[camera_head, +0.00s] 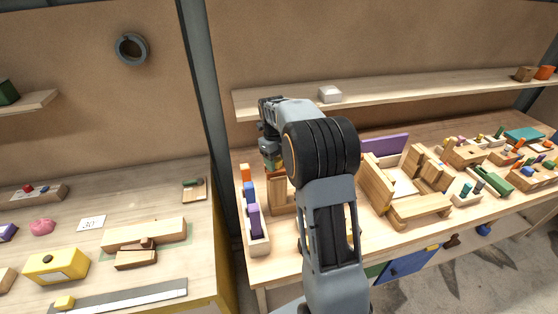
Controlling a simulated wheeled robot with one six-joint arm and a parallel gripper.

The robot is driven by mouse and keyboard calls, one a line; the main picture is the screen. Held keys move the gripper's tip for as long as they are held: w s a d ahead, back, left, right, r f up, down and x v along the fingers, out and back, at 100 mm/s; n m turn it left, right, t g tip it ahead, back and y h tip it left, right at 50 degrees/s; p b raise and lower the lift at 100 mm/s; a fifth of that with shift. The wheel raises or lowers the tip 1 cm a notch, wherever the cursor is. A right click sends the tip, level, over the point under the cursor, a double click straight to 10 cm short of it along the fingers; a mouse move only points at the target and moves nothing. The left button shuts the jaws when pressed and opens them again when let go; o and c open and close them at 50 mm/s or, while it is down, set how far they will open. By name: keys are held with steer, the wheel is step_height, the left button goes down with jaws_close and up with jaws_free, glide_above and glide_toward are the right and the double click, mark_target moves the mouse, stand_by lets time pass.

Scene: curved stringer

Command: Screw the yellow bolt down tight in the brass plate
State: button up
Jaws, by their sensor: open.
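My gripper (273,163) hangs down from the wrist, left of my raised forearm. It is small in this view. It is open, just above or in front of a tall light-wood block (280,192) on the right-hand bench; I cannot tell whether it touches it. I cannot pick out the yellow bolt or the brass plate. My arm covers the middle of the bench, and a little yellow (308,241) shows beside its edge, too small to identify.
A wooden rack (258,246) with orange, blue and purple pieces stands left of the block. Wooden stands (377,184) and a low wooden bench piece (420,208) are to the right. A shelf (400,91) with a white box (330,93) runs behind. A gap separates the left bench.

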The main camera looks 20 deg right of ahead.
steer(key=shift+s+a+f, duration=0.1)
steer(key=shift+a+f, duration=0.15)
steer(key=shift+f, duration=0.3)
step_height(320, 180, up, 13)
steer(key=w, duration=0.1)
steer(key=shift+w, duration=0.15)
